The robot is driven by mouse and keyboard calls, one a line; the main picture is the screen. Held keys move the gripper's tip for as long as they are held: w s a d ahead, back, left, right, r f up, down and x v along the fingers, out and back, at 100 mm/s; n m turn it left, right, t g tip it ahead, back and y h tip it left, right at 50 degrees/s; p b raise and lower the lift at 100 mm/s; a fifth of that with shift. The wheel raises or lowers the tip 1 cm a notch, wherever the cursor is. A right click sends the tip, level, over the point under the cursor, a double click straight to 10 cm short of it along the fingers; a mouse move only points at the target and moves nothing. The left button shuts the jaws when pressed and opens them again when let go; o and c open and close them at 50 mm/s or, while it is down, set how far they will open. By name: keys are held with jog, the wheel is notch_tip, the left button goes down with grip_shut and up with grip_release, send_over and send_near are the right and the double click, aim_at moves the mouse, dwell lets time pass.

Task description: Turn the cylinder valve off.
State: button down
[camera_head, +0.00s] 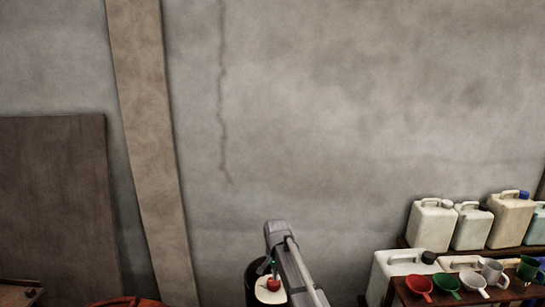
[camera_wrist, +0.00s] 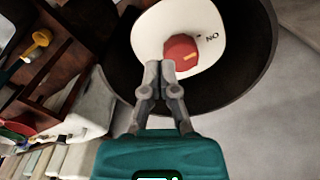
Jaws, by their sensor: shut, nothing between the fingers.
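The plate is on top of a dark round cylinder (camera_wrist: 255,75). In the head view the red knob (camera_head: 273,284) shows small at the bottom, beside my arm. My gripper (camera_wrist: 160,67) is shut and empty. Its fingertips are at the near left edge of the knob; I cannot tell whether they touch it.
A dark wooden shelf (camera_head: 440,291) at the right holds several pale jugs (camera_head: 432,224) and coloured cups and funnels (camera_head: 447,282). A bare wall (camera_head: 330,110) stands behind. A brown board (camera_head: 55,200) leans at the left. Pale floor (camera_wrist: 240,140) shows beside the cylinder.

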aim_at(268, 284)
jog(key=shift+w+a, duration=0.45)
jog(key=shift+a, duration=0.15)
jog(key=shift+f, duration=0.15)
notch_tip(268, 284, down, 7)
jog(key=b, duration=0.7)
jog(key=shift+r, duration=0.2)
jog(key=shift+w, duration=0.25)
dwell(0.9)
jog(key=shift+w+a, duration=0.3)
jog(key=shift+a, duration=0.5)
jog(key=shift+w+a, duration=0.4)
dwell(0.9)
jog(key=shift+s+a, duration=0.2)
jog(key=shift+a, duration=0.15)
dwell(0.4)
